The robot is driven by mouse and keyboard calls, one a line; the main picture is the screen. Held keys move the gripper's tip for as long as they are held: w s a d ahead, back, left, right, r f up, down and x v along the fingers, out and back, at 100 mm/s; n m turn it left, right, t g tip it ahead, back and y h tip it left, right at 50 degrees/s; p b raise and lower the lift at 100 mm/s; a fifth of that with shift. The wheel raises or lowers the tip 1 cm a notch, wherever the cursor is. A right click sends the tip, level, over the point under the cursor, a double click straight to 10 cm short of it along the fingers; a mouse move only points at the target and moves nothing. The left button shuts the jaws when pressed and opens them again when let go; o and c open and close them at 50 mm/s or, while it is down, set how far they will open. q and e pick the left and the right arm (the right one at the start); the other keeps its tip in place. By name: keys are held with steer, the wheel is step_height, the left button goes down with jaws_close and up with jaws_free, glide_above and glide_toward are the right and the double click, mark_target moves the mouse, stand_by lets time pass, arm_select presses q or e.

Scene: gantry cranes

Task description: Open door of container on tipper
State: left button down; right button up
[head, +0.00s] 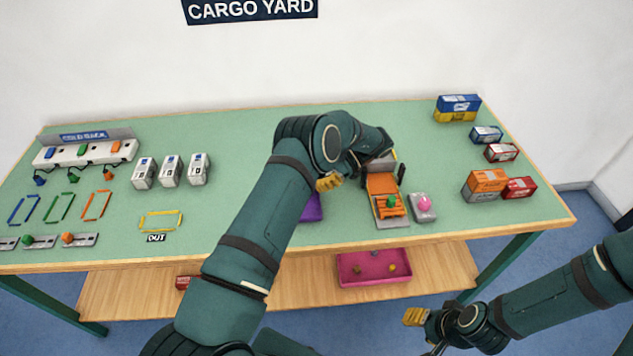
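The tipper (383,184) stands right of the table's middle, with an orange slatted bed on a grey base. A small green part (392,202) shows at its front. Something grey at the tipper's back is partly covered by my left arm; I cannot make out a container door there. My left gripper (328,182) shows only yellow fingertips, left of the tipper and apart from it in the picture; my arm hides the rest. My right gripper (415,317) is low in front of the table, away from the tipper. The finger gap is unclear on both.
A grey box with a pink button (425,203) stands right of the tipper. Orange (484,184) and red (518,188) containers stand farther right. A purple object (312,208) is partly hidden behind my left arm. A magenta tray (375,280) lies on the lower shelf.

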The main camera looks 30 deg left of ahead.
arm_select(q)
steer(key=shift+a, duration=0.1)
steer(key=c, duration=1.1)
jaws_free()
steer(key=shift+f, duration=0.1)
step_height(320, 180, up, 10)
